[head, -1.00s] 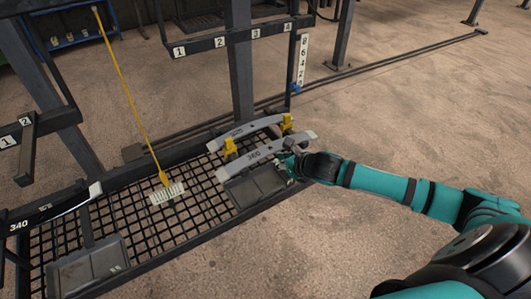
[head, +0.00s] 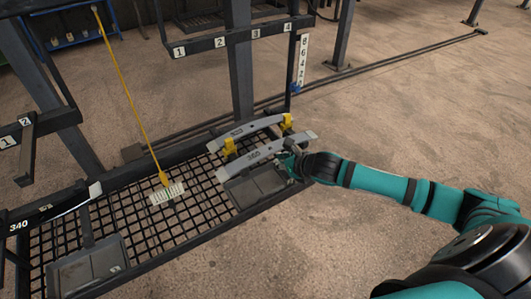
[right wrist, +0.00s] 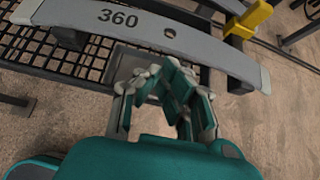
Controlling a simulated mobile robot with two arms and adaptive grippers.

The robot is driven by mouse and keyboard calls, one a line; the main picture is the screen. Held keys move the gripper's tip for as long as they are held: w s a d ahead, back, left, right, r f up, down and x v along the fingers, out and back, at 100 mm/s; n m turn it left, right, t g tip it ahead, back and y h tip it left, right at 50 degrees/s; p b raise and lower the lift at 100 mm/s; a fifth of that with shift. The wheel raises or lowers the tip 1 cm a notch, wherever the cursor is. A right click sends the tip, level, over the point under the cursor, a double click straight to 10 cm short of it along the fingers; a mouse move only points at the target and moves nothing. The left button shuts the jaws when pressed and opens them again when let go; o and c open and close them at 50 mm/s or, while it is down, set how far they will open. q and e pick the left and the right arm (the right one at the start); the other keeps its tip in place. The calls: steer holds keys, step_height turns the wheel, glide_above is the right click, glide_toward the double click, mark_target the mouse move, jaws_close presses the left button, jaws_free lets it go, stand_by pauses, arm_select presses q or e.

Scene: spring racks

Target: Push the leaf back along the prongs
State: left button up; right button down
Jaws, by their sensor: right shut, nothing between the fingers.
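A grey curved leaf (head: 268,151) lies across the prongs of the low rack in the head view. In the right wrist view the leaf (right wrist: 185,42) is marked 360. A second grey leaf (head: 247,130) lies behind it. Yellow pieces show on the prongs at the left (head: 230,148) and right (head: 287,122). My right gripper (head: 287,161) is shut and empty at the near side of the front leaf, toward its right part. In the right wrist view the fingers (right wrist: 163,72) are close below the leaf's near edge; contact is unclear. My left gripper is not in view.
A grey tray (head: 257,184) sits on the mesh below the leaf, another (head: 88,268) at the near left. A yellow rod with a white tag (head: 167,193) slants over the mesh. A dark bar marked 340 (head: 48,210) is at left.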

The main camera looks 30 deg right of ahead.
mark_target(273, 150)
steer(key=shift+w, duration=0.1)
steer(key=shift+w+a, duration=0.2)
steer(key=shift+w, duration=2.3)
steer(key=s+p, duration=0.3)
steer(key=s, duration=0.3)
steer(key=shift+d, duration=0.25)
